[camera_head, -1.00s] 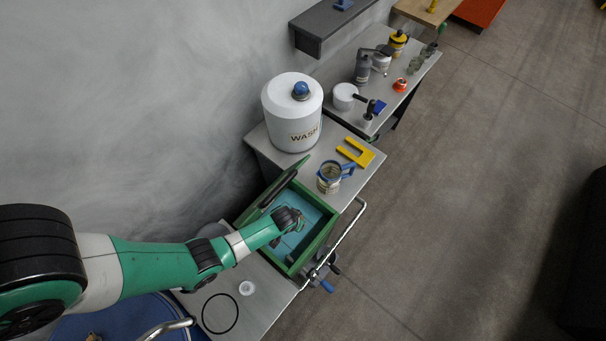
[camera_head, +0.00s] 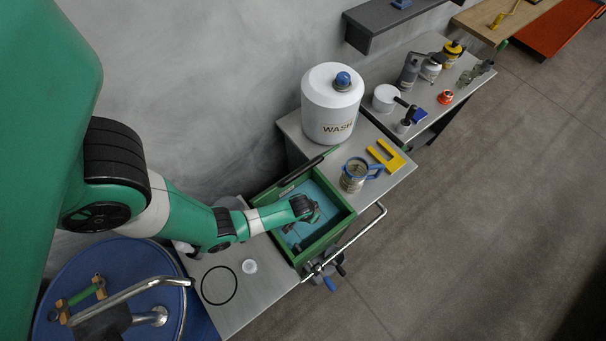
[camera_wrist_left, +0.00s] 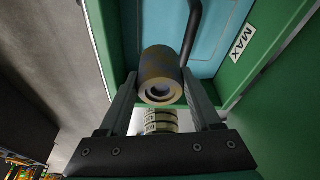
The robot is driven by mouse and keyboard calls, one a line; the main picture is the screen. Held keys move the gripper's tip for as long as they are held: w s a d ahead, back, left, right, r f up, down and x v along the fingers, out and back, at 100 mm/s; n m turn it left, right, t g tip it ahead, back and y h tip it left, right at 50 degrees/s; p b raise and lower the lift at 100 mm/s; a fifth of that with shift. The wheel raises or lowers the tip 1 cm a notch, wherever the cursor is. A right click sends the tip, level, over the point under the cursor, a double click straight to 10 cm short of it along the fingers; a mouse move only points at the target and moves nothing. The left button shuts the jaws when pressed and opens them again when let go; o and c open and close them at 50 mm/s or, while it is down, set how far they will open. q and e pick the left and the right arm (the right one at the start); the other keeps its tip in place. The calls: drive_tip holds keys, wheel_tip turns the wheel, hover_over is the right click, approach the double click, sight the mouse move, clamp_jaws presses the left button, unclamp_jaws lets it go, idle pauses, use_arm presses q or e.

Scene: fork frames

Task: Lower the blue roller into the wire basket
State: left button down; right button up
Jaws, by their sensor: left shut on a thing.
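My left gripper (camera_head: 312,214) is low over the open green tank, with its fingertips hard to make out in the head view. In the left wrist view, the gripper (camera_wrist_left: 163,92) is shut on a short roller (camera_wrist_left: 160,72), which has a brownish, blue-grey side and a pale ring-shaped end. The pale blue interior of the green tank (camera_head: 337,229) is behind it. A metal vessel with a blue handle (camera_head: 353,178) stands beside the tank; it may be the wire basket, but its mesh is unclear. My right gripper is out of view.
A white WASH drum (camera_head: 331,110) stands behind the tank. A yellow U-shaped piece (camera_head: 391,165) lies right of the blue-handled vessel. A bent metal rail (camera_head: 364,232) runs along the front edge.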

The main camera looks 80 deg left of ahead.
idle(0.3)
use_arm(q)
drive_tip(key=b, duration=1.2)
hover_over(312, 227)
drive_tip(key=s, duration=0.1)
wheel_tip(312, 227, down, 13)
drive_tip(key=shift+d, duration=0.4)
drive_tip(key=shift+s+f+b, duration=0.1)
drive_tip(key=shift+f+b, duration=2.4)
drive_tip(key=shift+f, duration=0.05)
idle(1.4)
